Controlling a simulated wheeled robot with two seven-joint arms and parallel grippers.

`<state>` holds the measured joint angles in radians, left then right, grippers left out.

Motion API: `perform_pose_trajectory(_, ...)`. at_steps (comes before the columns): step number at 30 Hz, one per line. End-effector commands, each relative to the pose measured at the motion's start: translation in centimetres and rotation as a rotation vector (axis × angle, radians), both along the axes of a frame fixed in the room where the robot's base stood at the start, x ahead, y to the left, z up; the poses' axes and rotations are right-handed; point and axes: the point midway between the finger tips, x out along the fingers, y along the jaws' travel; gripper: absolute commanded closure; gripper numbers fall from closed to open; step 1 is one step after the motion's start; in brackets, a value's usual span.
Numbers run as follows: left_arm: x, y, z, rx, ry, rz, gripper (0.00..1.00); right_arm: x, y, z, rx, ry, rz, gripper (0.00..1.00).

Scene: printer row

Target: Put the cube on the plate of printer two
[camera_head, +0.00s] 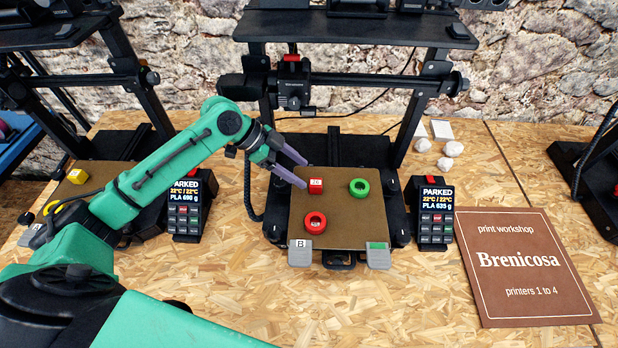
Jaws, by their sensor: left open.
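A red cube (316,186) with a small white label lies on the brown plate (340,240) of the middle printer, near the plate's back left. A yellow cube (78,176) lies on the plate (100,178) of the printer at the left. No printer number is readable; the middle plate's front left clip is marked B. My left gripper (301,173) has purple fingers and is open. Its fingertips are just behind and left of the red cube; whether they touch it I cannot tell. My right gripper is out of view.
A red ring (316,223) and a green ring (359,187) lie on the middle plate. The printer's gantry and print head (293,92) stand behind it. Display boxes (435,213) flank the printer. A brown sign (527,267) lies at right. White lumps (452,149) lie behind.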

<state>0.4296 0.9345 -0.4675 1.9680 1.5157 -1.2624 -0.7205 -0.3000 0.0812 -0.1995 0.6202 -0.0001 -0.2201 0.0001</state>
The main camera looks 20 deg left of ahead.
Motion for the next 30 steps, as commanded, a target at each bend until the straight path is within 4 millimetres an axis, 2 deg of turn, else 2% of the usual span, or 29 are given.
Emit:
perform_pose_trajectory(6,-0.8,3.4,3.7,0.003,-0.002,0.001,0.32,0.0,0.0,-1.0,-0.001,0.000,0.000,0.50)
perform_pose_trajectory(10,-1.1,4.3,5.0,0.000,-0.001,-0.001,0.32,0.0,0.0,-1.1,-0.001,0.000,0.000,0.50)
perform_pose_trajectory(30,-1.2,4.5,5.3,-0.001,-0.001,-0.002,0.32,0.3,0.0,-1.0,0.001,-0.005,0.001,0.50)
